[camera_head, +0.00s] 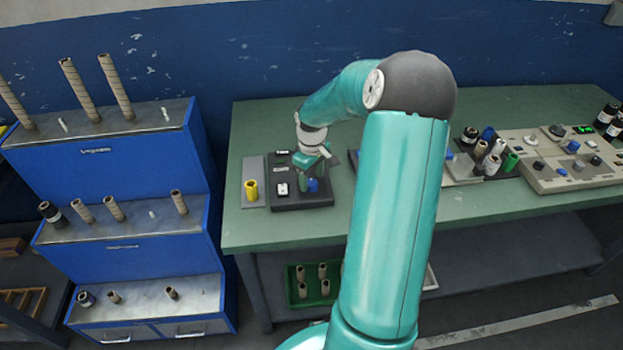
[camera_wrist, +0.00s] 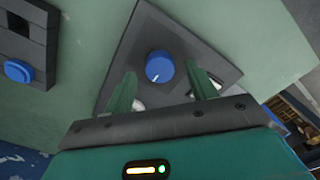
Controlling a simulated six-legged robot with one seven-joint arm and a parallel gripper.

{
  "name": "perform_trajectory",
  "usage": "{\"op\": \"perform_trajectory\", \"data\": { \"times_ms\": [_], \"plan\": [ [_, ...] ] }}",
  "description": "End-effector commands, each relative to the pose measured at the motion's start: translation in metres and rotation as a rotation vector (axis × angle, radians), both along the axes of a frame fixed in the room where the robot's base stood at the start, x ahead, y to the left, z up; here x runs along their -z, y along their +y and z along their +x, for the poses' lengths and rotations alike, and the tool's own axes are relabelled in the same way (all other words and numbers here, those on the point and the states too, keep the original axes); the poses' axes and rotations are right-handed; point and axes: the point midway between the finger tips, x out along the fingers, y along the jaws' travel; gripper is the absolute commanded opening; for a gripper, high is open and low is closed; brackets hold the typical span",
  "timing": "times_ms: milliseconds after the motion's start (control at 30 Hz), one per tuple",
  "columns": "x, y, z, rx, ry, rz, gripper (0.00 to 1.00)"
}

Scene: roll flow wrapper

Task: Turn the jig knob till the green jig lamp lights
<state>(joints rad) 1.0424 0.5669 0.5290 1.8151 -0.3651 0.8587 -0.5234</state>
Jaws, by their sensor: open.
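A blue knob (camera_wrist: 159,66) with a white pointer line sits on a dark square plate (camera_wrist: 180,30) in the wrist view. My gripper (camera_wrist: 161,72) is open, with its two green fingers on either side of the knob; I cannot tell whether they touch it. In the head view my gripper (camera_head: 308,178) is down over a dark panel (camera_head: 303,203) on the green table, beside a blue knob (camera_head: 313,186). I cannot make out a lit green jig lamp; part of the plate is hidden behind the fingers.
Another dark panel with a blue knob (camera_wrist: 18,70) is at the left of the wrist view. A blue stepped rack (camera_head: 110,165) stands left.

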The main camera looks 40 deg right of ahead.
Motion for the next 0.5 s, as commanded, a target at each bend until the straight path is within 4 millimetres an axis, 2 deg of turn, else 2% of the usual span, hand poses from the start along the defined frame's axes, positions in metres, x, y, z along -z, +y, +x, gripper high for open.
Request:
{"op": "perform_trajectory", "data": {
  "times_ms": [133, 400, 500],
  "plan": [
    [0.0109, 0.0005, 0.0004, -0.002, -0.001, -0.001, 0.57],
    [0.0125, 0.0004, 0.0003, -0.002, -0.001, -0.001, 0.57],
    [0.0124, 0.0004, 0.0003, -0.002, -0.001, -0.001, 0.39]
  ]
}}
